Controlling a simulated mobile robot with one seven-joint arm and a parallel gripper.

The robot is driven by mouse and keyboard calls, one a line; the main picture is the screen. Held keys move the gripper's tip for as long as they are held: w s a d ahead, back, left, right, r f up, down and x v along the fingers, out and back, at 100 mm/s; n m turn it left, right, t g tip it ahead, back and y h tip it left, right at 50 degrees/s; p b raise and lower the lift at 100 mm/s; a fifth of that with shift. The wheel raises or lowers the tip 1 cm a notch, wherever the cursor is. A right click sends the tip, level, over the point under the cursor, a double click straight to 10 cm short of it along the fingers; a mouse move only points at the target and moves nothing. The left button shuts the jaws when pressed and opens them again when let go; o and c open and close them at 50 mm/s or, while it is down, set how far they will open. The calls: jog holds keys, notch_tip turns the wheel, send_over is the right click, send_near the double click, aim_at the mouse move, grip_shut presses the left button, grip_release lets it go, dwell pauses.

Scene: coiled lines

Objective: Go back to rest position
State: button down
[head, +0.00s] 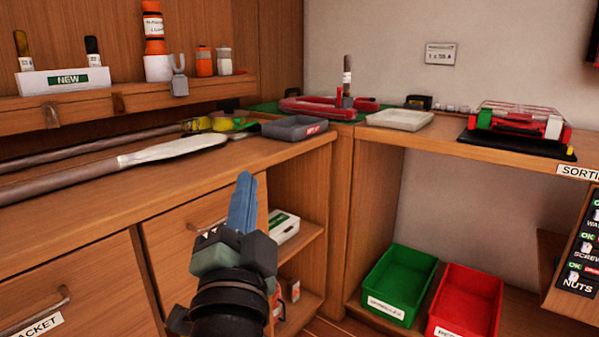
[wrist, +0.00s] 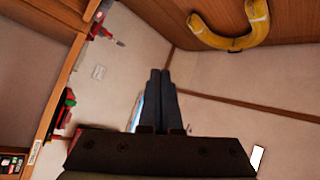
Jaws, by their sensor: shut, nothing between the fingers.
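My gripper (head: 243,205) is raised in front of the wooden cabinet in the head view, pointing up. Its blue-lit fingers are together with nothing between them. In the wrist view the dark fingers (wrist: 160,92) also lie side by side, shut and empty. They point toward a pale wall and wooden trim. The gripper is apart from the counter and the things on it.
The left counter (head: 90,205) holds long-handled tools (head: 170,148) and a grey tray (head: 294,128). A green bin (head: 400,285) and a red bin (head: 466,300) stand low at right. A yellow curved thing (wrist: 232,40) shows near the top in the wrist view.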

jog(key=s+d+r+n+t+p, duration=0.1)
jog(key=s+d+r+n+t, duration=0.1)
jog(key=s+r+n, duration=0.45)
jog(key=s+d+r+n+t+h+p, duration=0.1)
jog(key=s+d+r+t+p, duration=0.2)
jog(key=r, duration=0.7)
jog(key=s+d+r+n+t, duration=0.1)
jog(key=s+d+r+n, duration=0.15)
jog(key=s+r, duration=0.45)
notch_tip(320, 180, up, 36)
jog(key=w+p, duration=0.1)
jog(key=p, duration=3.6)
jog(key=shift+w+a+r+g, duration=0.2)
jog(key=shift+w+a+g, duration=0.1)
jog(key=shift+w, duration=0.1)
